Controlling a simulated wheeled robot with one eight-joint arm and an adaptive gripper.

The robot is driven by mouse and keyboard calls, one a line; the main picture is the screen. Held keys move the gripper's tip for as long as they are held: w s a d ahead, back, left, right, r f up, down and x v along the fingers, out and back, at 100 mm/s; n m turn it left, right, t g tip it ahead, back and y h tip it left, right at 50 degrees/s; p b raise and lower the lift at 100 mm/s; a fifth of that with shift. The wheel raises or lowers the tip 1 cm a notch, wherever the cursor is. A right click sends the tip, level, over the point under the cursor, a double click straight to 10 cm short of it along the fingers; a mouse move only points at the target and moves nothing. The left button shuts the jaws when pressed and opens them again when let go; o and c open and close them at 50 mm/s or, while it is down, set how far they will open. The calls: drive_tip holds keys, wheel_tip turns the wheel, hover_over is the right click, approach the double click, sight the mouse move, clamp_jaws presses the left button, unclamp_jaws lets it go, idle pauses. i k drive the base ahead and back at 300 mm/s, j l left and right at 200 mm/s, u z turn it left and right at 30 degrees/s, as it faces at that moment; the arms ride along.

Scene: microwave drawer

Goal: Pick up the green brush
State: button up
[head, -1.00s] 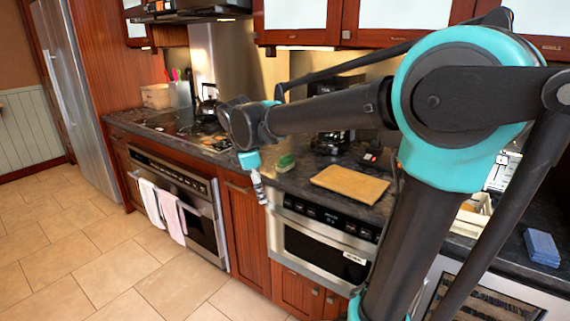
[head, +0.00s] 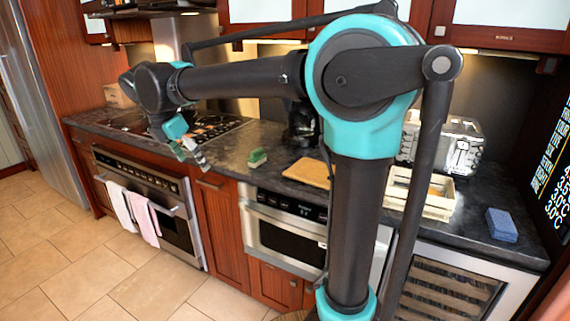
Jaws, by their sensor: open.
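The green brush (head: 258,157), a small block with a green upper part and a paler part, lies on the dark countertop near its front edge, left of the wooden board. My gripper (head: 192,152) hangs at the end of my arm, left of the brush and clearly apart from it. It is open and holds nothing that I can see. Its fingers are small in this view, pointing down and to the right.
A wooden cutting board (head: 308,173), a slatted crate (head: 440,203), a toaster (head: 463,146) and a blue sponge (head: 502,225) are on the counter to the right. The stove (head: 200,127) is on the left. The microwave drawer (head: 287,233) is below the brush. The floor in front is clear.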

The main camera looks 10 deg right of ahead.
sight(258, 157)
drive_tip(key=i+j+z, duration=0.75)
